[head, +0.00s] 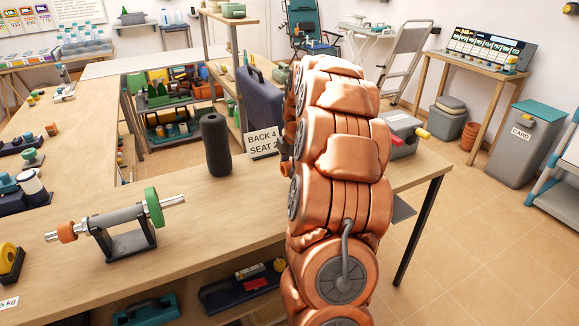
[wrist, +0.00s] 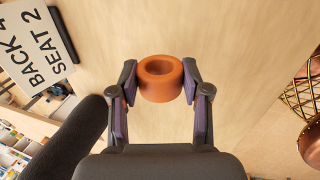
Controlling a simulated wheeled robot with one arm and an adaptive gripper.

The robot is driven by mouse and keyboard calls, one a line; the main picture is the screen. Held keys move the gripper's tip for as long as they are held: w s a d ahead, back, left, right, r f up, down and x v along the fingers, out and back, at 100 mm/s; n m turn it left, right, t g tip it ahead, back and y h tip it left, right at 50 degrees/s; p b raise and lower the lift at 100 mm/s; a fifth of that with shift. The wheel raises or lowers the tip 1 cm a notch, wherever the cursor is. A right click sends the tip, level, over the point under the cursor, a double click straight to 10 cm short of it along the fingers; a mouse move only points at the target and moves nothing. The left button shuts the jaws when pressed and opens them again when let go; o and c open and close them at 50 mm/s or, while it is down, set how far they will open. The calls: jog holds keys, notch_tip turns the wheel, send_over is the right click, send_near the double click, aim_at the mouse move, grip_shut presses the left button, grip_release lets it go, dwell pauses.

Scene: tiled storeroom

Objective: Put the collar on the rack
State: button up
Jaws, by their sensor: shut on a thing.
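An orange ring-shaped collar (wrist: 160,70) sits between the fingertips of my gripper (wrist: 159,88) in the wrist view. The gripper is shut on its sides, and its hole shows from above. The wooden tabletop lies beneath it; I cannot tell the gap. In the head view my copper-coloured arm hides the gripper and this collar. A black stand (head: 131,246), which may be the rack, is on the table at the left. It carries a grey bar (head: 117,216) with a green disc (head: 154,207) near the right end and another orange collar (head: 67,232) near the left end.
A dark upright roller (head: 216,145) stands on the table between the stand and my arm. Behind it are a white "BACK 4 SEAT 2" sign (head: 262,143) and a dark blue upright thing (head: 262,103).

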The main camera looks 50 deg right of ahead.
jog(key=shift+f, duration=0.35)
jog(key=shift+f, duration=0.1)
jog(key=shift+f, duration=0.35)
jog(key=shift+f+b, duration=0.2)
jog(key=shift+b, duration=0.2)
jog(key=o, duration=1.1)
jog(key=shift+o, duration=0.2)
jog(key=shift+r, duration=0.1)
